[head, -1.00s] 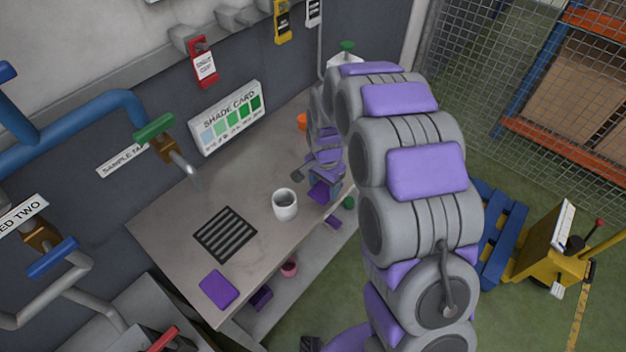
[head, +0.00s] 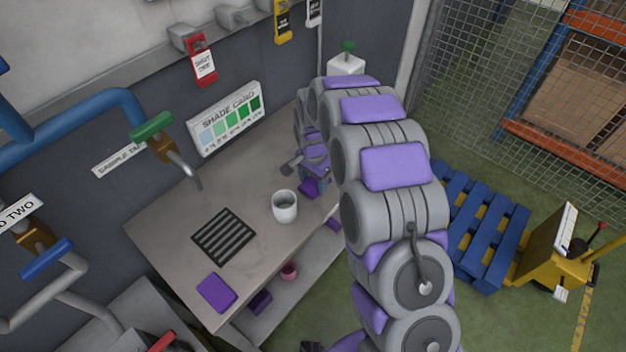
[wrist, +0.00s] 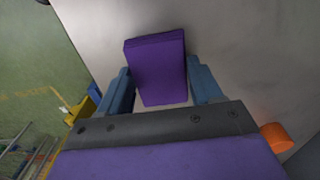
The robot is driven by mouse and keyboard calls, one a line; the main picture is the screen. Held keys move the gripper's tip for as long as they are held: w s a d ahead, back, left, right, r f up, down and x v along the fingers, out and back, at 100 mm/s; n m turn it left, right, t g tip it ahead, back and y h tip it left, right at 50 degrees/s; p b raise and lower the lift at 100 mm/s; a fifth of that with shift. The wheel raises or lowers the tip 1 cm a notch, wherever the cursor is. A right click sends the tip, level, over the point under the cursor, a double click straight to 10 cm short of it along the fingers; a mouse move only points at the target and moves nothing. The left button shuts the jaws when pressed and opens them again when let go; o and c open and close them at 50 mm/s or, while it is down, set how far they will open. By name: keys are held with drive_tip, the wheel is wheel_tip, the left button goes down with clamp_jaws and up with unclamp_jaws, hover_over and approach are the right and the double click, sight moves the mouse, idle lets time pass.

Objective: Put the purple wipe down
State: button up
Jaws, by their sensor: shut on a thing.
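The purple wipe (wrist: 158,68) is a flat purple block between the blue fingers of my gripper (wrist: 162,88) in the wrist view. My gripper is shut on it, and the pale bench top shows behind it. In the head view, the wipe (head: 308,188) shows small at the end of my arm, over the bench's right part, behind and right of the white mug (head: 285,206). I cannot tell whether it touches the bench (head: 165,222). My arm partly hides my gripper there.
A purple pad (head: 217,292) lies at the bench's near end, beside a dark slatted grate (head: 224,236). A shade card (head: 226,118) stands along the wall. A tap spout (head: 186,173) overhangs the bench. An orange object (wrist: 276,136) shows in the wrist view.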

sight(315, 185)
drive_tip(key=o, duration=0.9)
drive_tip(key=shift+f, duration=0.1)
drive_tip(key=shift+o, duration=0.2)
drive_tip(key=shift+f, duration=0.1)
wheel_tip(315, 185, up, 18)
drive_tip(key=p, duration=0.3)
drive_tip(key=shift+s+d+f+p, duration=0.2)
drive_tip(key=shift+d+f+p, duration=0.05)
drive_tip(key=shift+d+p, duration=0.1)
